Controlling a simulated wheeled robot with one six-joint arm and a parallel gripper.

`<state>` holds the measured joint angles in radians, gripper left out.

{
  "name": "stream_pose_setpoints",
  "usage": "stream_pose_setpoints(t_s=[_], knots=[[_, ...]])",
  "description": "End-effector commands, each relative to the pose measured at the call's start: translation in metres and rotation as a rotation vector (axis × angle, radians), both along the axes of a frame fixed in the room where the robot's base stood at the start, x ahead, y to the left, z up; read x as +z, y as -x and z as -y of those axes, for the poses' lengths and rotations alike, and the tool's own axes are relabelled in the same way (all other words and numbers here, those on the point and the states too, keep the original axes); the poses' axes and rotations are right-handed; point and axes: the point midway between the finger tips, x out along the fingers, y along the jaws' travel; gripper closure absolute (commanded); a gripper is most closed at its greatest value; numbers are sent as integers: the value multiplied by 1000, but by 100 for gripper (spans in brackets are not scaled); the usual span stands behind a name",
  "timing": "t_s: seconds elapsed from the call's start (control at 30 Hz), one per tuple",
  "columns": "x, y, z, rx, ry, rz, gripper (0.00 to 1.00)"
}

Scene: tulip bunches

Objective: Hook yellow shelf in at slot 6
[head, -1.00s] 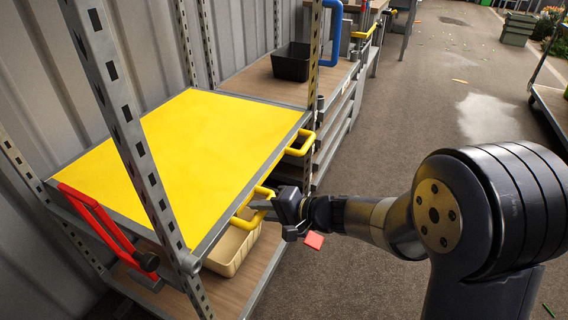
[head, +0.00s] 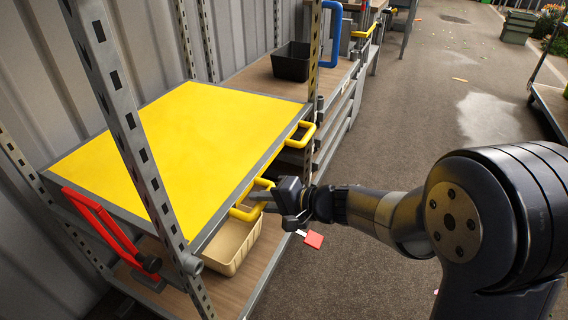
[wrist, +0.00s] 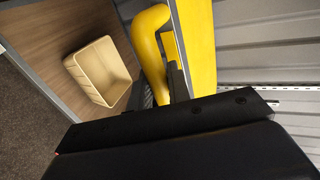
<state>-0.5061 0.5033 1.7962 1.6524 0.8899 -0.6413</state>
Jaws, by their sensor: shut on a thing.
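The yellow shelf (head: 185,140) is a flat yellow panel with a grey rim, lying between the slotted grey uprights of the rack. Two yellow handles stick out from its aisle-side edge. My gripper (head: 262,197) is shut on the nearer handle (head: 240,213). In the wrist view this handle (wrist: 150,50) curves down beside the shelf's yellow face (wrist: 197,45), and the dark gripper body covers the lower part. The other handle (head: 302,135) is free. The near upright (head: 132,135) has a column of slots; no slot numbers are readable. Whether the shelf's hooks sit in slots cannot be told.
A beige bin (head: 232,246) stands on the wooden lower shelf (head: 215,285) beneath. A red handle (head: 105,222) is at the rack's near left. A black bin (head: 291,62) and a blue handle (head: 331,35) are farther back. The aisle floor (head: 400,130) at right is open.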

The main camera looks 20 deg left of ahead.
Motion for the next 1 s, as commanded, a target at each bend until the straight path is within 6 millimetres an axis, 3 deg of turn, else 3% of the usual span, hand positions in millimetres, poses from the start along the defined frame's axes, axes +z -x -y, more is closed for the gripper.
stream_pose_setpoints(t_s=[0.23, 0.8, 1.0], knots=[[8, -1, -1, 0, -6, 3, 100], [77, -1, -1, -1, -7, 3, 100], [84, -1, -1, 0, -5, 4, 100]])
